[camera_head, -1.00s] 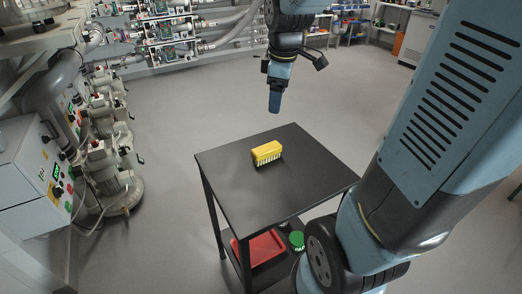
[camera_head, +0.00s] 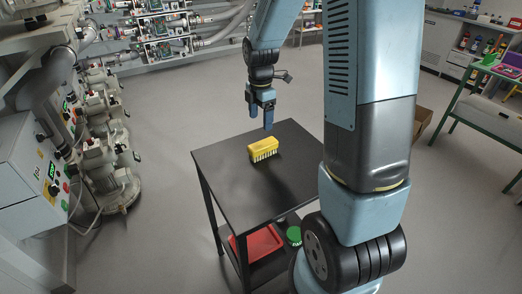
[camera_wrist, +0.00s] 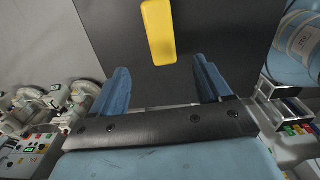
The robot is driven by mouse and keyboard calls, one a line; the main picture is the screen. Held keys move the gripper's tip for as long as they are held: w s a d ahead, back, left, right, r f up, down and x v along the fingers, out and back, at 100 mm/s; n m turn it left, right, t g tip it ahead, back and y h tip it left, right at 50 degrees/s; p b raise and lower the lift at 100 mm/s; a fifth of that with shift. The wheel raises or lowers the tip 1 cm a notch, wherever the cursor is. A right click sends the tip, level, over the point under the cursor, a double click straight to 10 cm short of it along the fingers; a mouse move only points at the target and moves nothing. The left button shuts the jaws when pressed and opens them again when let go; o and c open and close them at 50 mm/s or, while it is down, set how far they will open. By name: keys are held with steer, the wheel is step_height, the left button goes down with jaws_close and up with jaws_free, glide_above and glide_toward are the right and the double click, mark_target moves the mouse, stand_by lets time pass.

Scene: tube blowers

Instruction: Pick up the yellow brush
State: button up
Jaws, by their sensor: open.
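The yellow brush (camera_head: 263,148) lies on the black table top (camera_head: 225,185), with its pale bristles facing the front. My gripper (camera_head: 261,125) is above the table, over the brush's far side, with its two blue fingers pointing down, apart and empty. In the wrist view the brush (camera_wrist: 158,32) is beyond the fingertips and roughly centred between the two open fingers of my gripper (camera_wrist: 160,75). The brush is not touched by either finger there.
A red tray (camera_head: 258,243) and a green round item (camera_head: 294,235) are on the table's lower shelf. Grey pumps and pipes (camera_head: 110,170) stand at the left. A green-framed table (camera_head: 490,110) is at the far right. The floor behind the table is clear.

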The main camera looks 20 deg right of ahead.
mark_target(263, 143)
step_height(263, 143, down, 7)
steer(key=shift+r, duration=0.1)
steer(key=shift+s+d+f, duration=0.1)
steer(key=shift+d+f, duration=0.15)
steer(key=shift+f, duration=1.1)
steer(key=shift+d+f, duration=0.2)
steer(key=shift+f, duration=1.1)
steer(key=c, duration=1.1)
